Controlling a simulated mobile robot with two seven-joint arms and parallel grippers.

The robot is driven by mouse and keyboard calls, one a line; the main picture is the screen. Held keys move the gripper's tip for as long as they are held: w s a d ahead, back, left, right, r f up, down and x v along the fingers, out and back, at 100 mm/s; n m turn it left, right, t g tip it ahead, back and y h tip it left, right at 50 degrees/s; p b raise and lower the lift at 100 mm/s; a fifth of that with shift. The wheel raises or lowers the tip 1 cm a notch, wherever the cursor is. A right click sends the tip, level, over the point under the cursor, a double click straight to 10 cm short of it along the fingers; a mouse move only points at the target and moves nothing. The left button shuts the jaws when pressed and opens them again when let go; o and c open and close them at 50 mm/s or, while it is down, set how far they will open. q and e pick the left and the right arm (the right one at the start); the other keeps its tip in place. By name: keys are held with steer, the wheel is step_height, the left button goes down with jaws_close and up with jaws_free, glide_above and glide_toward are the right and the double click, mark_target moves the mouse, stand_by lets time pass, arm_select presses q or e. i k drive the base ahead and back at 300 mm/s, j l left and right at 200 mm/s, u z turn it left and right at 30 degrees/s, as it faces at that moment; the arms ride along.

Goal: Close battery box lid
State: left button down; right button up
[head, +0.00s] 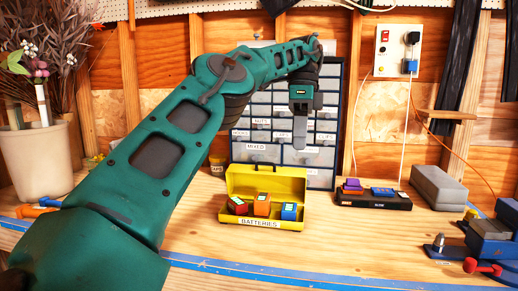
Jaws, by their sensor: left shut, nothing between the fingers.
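The yellow battery box (236,219) stands on the workbench in the middle of the head view, with the word BATTERIES on its front. Its yellow lid (268,181) is open and stands up at the back of the box. A red battery (238,206), an orange battery (262,205) and a blue battery (290,211) sit inside. My left gripper (300,146) is above and behind the box, a little right of its middle, pointing down. It is shut and empty, apart from the lid. My right gripper is not in view.
A drawer cabinet (325,158) stands behind the box. To the right are a black charger (372,202) with packs on it, a grey block (438,187) and a blue vise (490,238). A plant pot (35,160) is at left. The bench in front of the box is clear.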

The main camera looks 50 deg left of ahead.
mark_target(287, 185)
steer(key=i+j, duration=0.15)
steer(key=j, duration=0.2)
steer(key=i+j, duration=0.1)
steer(key=j, duration=0.3)
steer(key=i+j, duration=0.15)
steer(key=j, duration=0.2)
steer(key=i+j, duration=0.1)
steer(key=j, duration=0.3)
